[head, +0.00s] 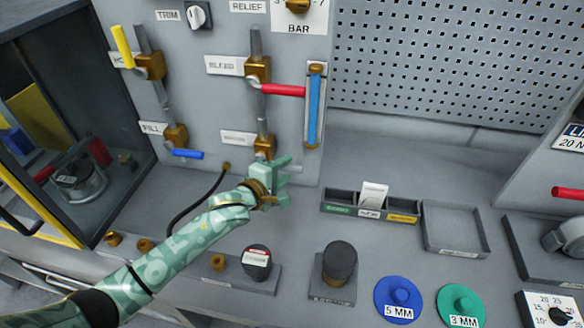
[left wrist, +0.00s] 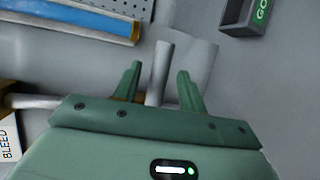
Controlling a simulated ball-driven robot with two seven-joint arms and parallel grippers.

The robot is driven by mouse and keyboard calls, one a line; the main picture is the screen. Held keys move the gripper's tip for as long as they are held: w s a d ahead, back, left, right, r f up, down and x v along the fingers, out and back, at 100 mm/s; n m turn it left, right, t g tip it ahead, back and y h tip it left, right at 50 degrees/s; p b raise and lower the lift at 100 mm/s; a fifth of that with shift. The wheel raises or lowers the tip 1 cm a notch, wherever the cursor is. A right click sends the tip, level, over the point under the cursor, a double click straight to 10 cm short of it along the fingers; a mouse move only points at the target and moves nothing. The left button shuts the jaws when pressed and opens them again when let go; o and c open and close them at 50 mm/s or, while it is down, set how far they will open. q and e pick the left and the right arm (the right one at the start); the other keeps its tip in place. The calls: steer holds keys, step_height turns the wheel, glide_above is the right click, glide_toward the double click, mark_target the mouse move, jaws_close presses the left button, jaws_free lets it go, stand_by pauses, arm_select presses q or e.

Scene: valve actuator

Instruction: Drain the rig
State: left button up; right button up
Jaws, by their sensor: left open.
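My left gripper (head: 284,172) is at the lowest valve on the right-hand pipe of the rig panel. In the left wrist view its two green fingers (left wrist: 156,88) are open, one on each side of a grey bar-like handle (left wrist: 161,72). I cannot tell whether they touch it. The valve's brass body (head: 265,146) shows just above the gripper; the label (head: 238,138) beside it is too blurred to read. In the head view the gripper hides the handle. The sight tube (head: 315,110) looks blue over most of its length. My right gripper is not in view.
The BLEED valve's red handle (head: 284,90) points right above. The FILL valve's blue handle (head: 188,154) points right; a yellow handle (head: 122,46) stands tilted upper left. A black hose (head: 185,208) runs near my left arm. A sorting tray (head: 340,209) and empty tray (head: 455,241) lie right.

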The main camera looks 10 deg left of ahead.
mark_target(286, 170)
arm_select(q)
steer(key=shift+b+x, duration=0.35)
steer(key=shift+x, duration=1.55)
jaws_close()
